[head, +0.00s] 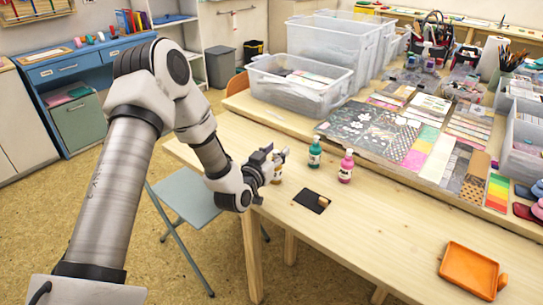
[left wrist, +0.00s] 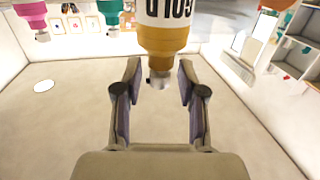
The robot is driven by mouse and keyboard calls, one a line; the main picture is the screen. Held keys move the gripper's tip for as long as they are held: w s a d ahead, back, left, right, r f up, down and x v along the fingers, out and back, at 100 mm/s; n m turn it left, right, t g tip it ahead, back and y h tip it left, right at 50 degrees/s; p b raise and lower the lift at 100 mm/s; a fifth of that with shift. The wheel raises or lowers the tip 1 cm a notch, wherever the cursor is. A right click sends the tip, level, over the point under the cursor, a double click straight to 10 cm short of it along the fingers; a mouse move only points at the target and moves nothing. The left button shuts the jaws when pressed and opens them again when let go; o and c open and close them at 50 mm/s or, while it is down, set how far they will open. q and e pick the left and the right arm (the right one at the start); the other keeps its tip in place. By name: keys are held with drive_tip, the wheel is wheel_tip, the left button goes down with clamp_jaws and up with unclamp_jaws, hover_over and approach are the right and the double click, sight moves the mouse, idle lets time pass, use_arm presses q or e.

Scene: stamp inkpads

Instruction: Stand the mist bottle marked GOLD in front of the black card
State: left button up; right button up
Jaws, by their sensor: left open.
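The mist bottle marked GOLD (left wrist: 163,35) fills the top middle of the left wrist view, its lettering upside down there and its base cut off. In the head view a little of it (head: 277,178) shows behind my left gripper (head: 279,162), at the table's left. My left gripper is open; in the left wrist view its fingertips (left wrist: 158,80) stand either side of the bottle's top, and I cannot tell whether they touch it. The black card (head: 308,200) lies flat to the right, with a small wooden-coloured piece (head: 324,202) at its right edge. My right gripper is not in view.
A green bottle (head: 314,153) and a pink bottle (head: 347,166) stand upright behind the card. An orange tray (head: 469,270) lies at the front right. Sheets of patterned paper (head: 370,132) and clear bins (head: 300,88) are behind. The table between card and tray is clear.

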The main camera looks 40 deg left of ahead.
use_arm(q)
drive_tip(key=s+d, duration=0.1)
drive_tip(key=s, duration=1.1)
drive_tip(key=shift+d+r, duration=0.2)
drive_tip(key=shift+r, duration=0.2)
idle(1.0)
